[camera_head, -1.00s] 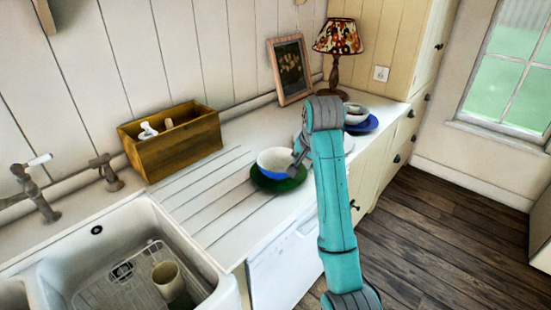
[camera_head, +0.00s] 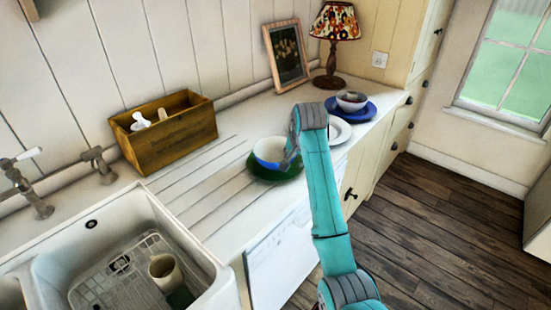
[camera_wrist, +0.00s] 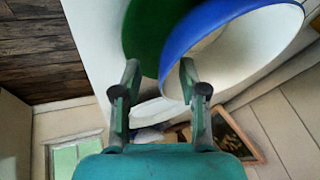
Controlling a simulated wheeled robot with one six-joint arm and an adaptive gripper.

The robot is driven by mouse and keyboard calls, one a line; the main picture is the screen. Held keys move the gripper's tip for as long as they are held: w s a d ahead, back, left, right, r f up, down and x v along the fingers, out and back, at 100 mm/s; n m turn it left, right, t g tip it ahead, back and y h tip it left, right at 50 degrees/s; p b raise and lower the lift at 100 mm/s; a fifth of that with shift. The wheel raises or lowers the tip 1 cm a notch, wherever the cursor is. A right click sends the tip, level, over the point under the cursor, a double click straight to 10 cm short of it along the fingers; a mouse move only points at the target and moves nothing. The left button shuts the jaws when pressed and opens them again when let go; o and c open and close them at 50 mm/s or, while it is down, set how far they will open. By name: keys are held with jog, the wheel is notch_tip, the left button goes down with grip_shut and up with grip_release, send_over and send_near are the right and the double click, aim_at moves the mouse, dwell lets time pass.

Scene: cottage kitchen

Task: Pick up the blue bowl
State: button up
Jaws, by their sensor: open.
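The blue bowl (camera_head: 268,150), blue outside and white inside, sits on a green plate (camera_head: 277,178) on the counter. In the wrist view the bowl (camera_wrist: 235,50) fills the upper right, with the green plate (camera_wrist: 143,35) behind it. My gripper (camera_wrist: 160,68) is open. The bowl's blue side shows between its two fingertips, and the right finger overlaps the white inside. I cannot tell whether either finger touches the bowl.
A white plate (camera_head: 338,131) and a blue plate (camera_head: 365,112) holding another bowl (camera_head: 351,102) stand beyond my arm. A wooden box (camera_head: 165,140) and a lamp (camera_head: 335,30) stand along the wall. The sink (camera_head: 75,240) is at the left front. The ribbed drainer (camera_head: 190,185) is bare.

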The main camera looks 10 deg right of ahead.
jog(key=shift+w+f, duration=0.25)
jog(key=shift+f, duration=0.3)
grip_shut()
jog(key=shift+r, duration=0.1)
